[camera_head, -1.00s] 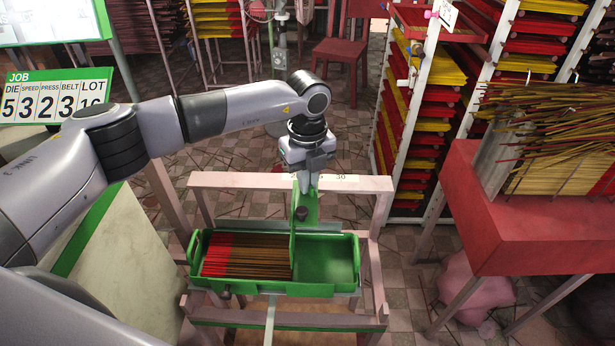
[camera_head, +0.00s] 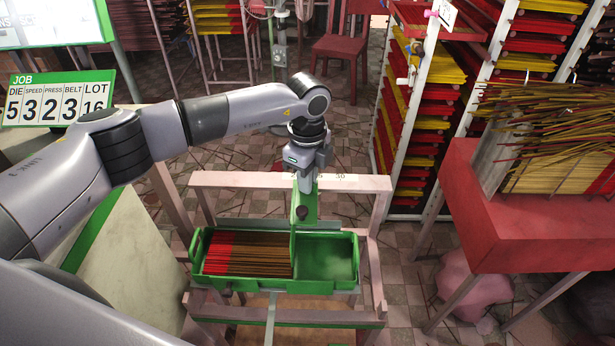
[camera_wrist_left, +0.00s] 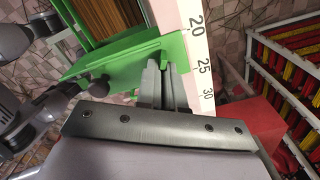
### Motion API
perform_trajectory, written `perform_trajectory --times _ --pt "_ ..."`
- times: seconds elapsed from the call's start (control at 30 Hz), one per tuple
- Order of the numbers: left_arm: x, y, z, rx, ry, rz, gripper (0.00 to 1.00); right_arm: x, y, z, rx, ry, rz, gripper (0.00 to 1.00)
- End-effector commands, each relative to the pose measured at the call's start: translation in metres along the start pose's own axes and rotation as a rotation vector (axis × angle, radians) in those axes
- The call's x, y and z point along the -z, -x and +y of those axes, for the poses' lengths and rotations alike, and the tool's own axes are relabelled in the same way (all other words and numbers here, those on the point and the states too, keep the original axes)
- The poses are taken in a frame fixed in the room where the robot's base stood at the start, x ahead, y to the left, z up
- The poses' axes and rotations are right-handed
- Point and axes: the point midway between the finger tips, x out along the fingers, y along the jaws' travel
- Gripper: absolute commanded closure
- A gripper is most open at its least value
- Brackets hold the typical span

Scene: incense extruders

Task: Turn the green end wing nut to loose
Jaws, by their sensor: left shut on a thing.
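The green end (camera_head: 296,256) is an upright plate across the green tray (camera_head: 325,291), with a green arm reaching back to the pale rail with the scale. A dark round knob (camera_head: 302,213) sits on that arm. My left gripper (camera_head: 304,187) points down at the back of the arm, beside the scale. In the left wrist view its fingers (camera_wrist_left: 164,68) are close together over the green arm (camera_wrist_left: 125,66), beside the scale (camera_wrist_left: 203,65). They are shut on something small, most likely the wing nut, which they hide. My right gripper is not in view.
Red and brown incense sticks (camera_head: 245,253) fill the tray's left part; its right part is empty. The pale wooden frame (camera_head: 235,181) surrounds the tray. A red table (camera_head: 530,220) with sticks stands at right, and a drying rack (camera_head: 405,120) behind it.

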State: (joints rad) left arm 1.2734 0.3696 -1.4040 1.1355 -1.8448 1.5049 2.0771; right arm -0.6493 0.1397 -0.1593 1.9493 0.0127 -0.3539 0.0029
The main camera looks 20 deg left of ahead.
Motion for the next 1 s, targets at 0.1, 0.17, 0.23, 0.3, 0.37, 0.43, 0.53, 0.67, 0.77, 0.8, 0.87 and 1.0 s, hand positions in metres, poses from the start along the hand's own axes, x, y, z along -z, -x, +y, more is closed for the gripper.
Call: perform_trajectory --times 0.1,0.17,0.23,0.3,0.37,0.43,0.53,0.67,0.77,0.8,0.87,1.0 --pt "-0.001 0.002 -0.001 0.005 0.006 -0.002 1.0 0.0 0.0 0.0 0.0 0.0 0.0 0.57" --pt "-0.001 0.002 -0.001 0.005 0.005 -0.002 1.0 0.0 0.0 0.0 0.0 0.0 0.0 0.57" --pt "-0.001 0.002 -0.001 0.005 0.005 -0.003 1.0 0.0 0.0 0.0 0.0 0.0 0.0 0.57" --pt "-0.001 0.002 -0.001 0.005 0.005 -0.003 1.0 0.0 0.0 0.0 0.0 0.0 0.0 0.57" --pt "-0.001 0.002 -0.001 0.005 0.004 -0.003 1.0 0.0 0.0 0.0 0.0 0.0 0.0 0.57" --pt "-0.001 0.002 -0.001 0.005 0.004 -0.003 0.7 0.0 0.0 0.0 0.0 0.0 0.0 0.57" --pt "-0.001 0.001 -0.001 0.003 0.003 -0.002 0.67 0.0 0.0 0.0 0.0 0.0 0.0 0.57" --pt "-0.001 0.001 -0.001 0.002 0.003 -0.001 0.67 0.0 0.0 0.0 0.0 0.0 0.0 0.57" --pt "-0.001 0.002 -0.001 0.002 0.002 -0.001 0.67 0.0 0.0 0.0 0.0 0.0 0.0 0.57" --pt "-0.001 0.005 -0.001 0.003 0.003 -0.001 0.67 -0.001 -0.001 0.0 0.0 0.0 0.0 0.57" --pt "-0.001 0.011 -0.001 0.003 0.003 -0.001 0.67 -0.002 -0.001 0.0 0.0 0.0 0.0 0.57" --pt "-0.001 0.034 -0.002 0.007 0.002 -0.001 0.67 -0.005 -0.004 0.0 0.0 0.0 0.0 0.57"
